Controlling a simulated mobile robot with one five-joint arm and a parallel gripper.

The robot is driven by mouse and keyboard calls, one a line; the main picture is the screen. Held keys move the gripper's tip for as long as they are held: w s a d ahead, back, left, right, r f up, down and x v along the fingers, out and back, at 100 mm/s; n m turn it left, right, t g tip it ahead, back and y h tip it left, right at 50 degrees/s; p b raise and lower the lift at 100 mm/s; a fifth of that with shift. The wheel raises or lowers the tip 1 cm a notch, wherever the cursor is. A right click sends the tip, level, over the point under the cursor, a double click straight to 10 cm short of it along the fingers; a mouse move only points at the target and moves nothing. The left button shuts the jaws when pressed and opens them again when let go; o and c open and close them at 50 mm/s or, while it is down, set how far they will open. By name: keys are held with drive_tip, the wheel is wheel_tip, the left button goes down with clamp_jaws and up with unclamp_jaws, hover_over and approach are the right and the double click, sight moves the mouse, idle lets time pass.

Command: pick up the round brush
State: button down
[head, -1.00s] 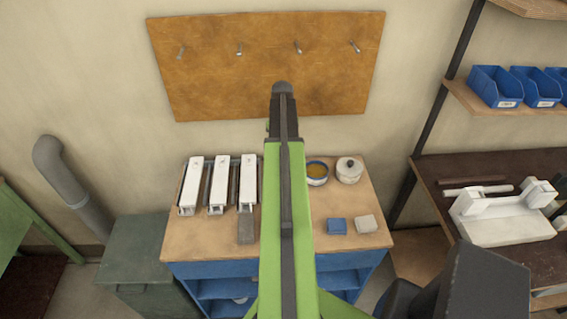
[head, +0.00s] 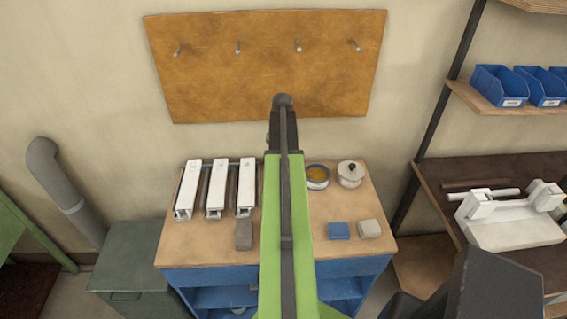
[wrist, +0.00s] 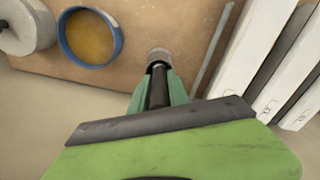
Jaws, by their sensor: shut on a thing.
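The round brush (wrist: 158,86) shows in the wrist view as a dark rod with a grey round end. It is between the green fingers of my gripper (wrist: 158,92), which is shut on it. The grey end points away from my wrist, over the tan bench top. I cannot tell whether the brush touches the bench. In the head view my green arm hides the brush and the gripper.
A pegboard (head: 265,65) hangs behind. Shelving stands right.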

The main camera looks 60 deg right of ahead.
wheel_tip(320, 180, up, 10)
drive_tip(key=p, duration=1)
drive_tip(key=shift+r, duration=0.15)
